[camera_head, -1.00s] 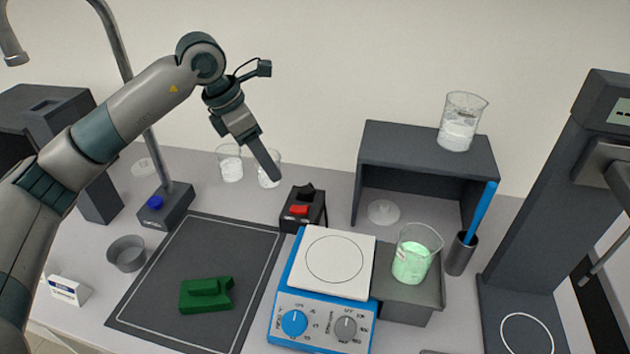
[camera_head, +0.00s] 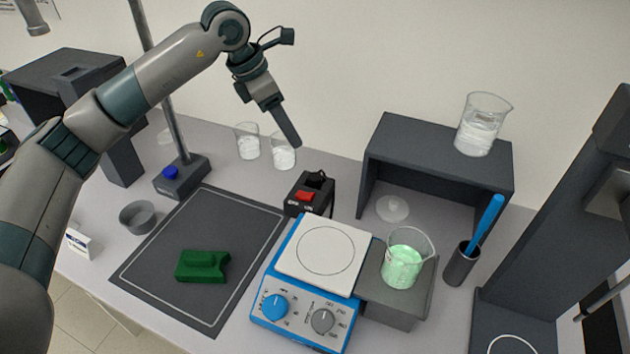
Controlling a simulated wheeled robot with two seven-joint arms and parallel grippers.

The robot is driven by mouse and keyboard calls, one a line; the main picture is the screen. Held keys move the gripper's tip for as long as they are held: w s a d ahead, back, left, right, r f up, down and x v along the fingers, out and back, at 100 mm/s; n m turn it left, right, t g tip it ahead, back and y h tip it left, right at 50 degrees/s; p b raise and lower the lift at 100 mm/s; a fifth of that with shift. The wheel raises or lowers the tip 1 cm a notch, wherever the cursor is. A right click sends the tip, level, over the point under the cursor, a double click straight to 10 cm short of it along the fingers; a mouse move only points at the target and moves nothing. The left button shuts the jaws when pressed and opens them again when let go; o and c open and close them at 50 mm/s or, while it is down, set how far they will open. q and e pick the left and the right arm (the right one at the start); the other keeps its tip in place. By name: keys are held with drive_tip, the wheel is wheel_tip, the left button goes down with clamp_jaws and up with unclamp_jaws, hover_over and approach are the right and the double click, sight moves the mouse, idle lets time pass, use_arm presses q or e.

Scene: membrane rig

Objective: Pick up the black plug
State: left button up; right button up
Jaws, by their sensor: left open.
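The black plug (camera_head: 317,179) sits on top of a small black box with a red switch (camera_head: 305,196), behind the blue hotplate. It is small and dark, so its outline against the box is hard to make out. My left gripper (camera_head: 288,129) points down and to the right, above and to the left of the plug and apart from it. It is open and empty, seen nearly edge-on, in front of a small beaker of white powder (camera_head: 284,157). My right gripper is not in view.
The blue hotplate (camera_head: 291,306) stands in front of the box. A dark shelf (camera_head: 415,140) with a beaker (camera_head: 483,125) on top is to the right. A green beaker (camera_head: 403,268) stands beside the hotplate. A green block (camera_head: 203,266) lies on the dark mat (camera_head: 165,282).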

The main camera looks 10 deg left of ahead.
use_arm(q)
drive_tip(key=b, duration=0.3)
hover_over(315, 176)
drive_tip(key=s+a, duration=0.2)
wheel_tip(315, 176, down, 11)
drive_tip(key=shift+d, duration=0.25)
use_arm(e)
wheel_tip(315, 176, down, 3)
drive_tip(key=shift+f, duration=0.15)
use_arm(q)
drive_tip(key=shift+f, duration=0.1)
drive_tip(key=shift+w+f, duration=0.2)
drive_tip(key=shift+f, duration=0.4)
drive_tip(key=shift+a+b+x, duration=0.2)
drive_tip(key=shift+b+x, duration=0.3)
drive_tip(key=shift+x, duration=1.55)
drive_tip(key=shift+w, duration=0.15)
drive_tip(key=shift+r, duration=0.1)
clamp_jaws()
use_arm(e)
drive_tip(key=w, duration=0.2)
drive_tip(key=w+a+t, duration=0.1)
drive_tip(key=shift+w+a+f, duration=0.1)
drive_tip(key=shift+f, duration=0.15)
